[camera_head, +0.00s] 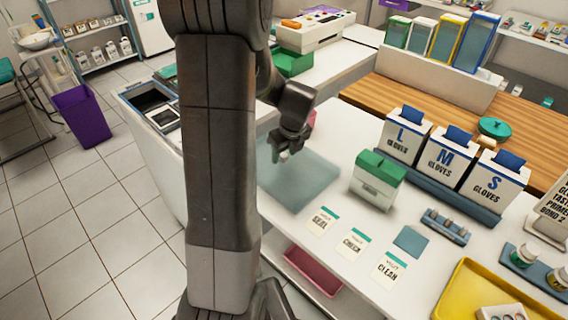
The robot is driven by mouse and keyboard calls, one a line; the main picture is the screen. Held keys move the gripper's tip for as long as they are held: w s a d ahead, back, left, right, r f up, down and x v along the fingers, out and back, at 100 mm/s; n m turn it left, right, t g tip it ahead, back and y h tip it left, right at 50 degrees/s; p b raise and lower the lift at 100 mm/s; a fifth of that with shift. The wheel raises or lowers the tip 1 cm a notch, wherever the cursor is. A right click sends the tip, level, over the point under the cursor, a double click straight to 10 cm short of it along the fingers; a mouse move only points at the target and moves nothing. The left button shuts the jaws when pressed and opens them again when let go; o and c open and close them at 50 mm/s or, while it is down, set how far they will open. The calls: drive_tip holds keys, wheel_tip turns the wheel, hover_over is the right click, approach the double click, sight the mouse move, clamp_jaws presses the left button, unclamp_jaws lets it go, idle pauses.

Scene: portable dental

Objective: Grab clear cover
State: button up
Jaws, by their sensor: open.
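A flat, translucent blue-grey sheet (312,186) lies on the white counter; it looks like the clear cover, but I cannot tell this for sure. My gripper (284,156) points down over the sheet's upper left part. Its fingers are small in the picture, open, with nothing seen between them. I cannot tell how high the fingertips are above the sheet. My arm hides the sheet's left side.
A white box with a green lid (377,179) stands just right of the sheet. Glove boxes (455,152) stand farther right. Labelled cards (354,243) lie in front, with a yellow tray (452,305) at the lower right. A pink item (312,119) is partly hidden behind my gripper.

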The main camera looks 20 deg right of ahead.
clamp_jaws()
